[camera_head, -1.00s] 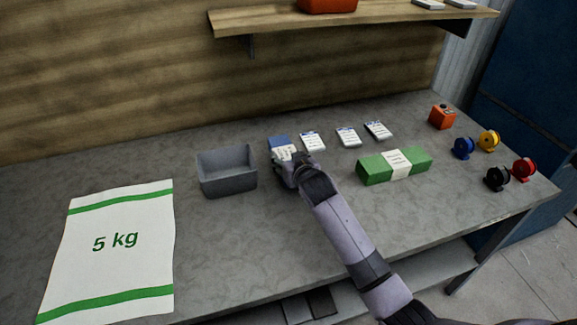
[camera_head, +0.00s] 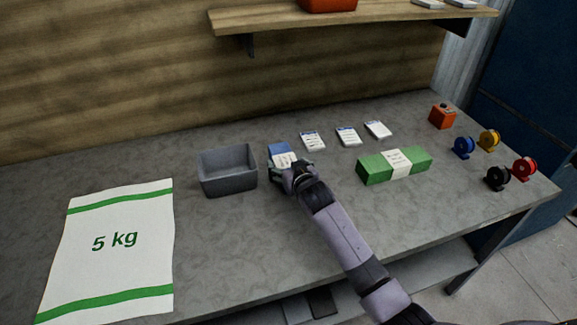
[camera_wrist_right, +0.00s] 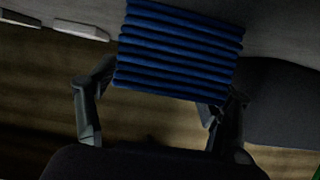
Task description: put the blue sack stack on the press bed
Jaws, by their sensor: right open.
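The blue sack stack (camera_head: 279,150) lies on the grey bench right of the grey bin, with a white label on it. In the right wrist view it is a block of folded blue layers (camera_wrist_right: 178,50). My right gripper (camera_head: 284,170) is at the near side of the stack and partly hides it. In the wrist view the right gripper's open fingers (camera_wrist_right: 160,105) stand apart at either side of the stack's near end. Whether they touch it I cannot tell. My left gripper is not in view. I cannot make out a press bed in these views.
A grey bin (camera_head: 228,184) stands close left of the stack. Several white-labelled packs, including one (camera_head: 312,140), lie to the right. A green bundle (camera_head: 374,168) lies further right, near coloured spools. A white 5 kg sack (camera_head: 118,220) lies at left. A shelf (camera_head: 350,20) hangs above.

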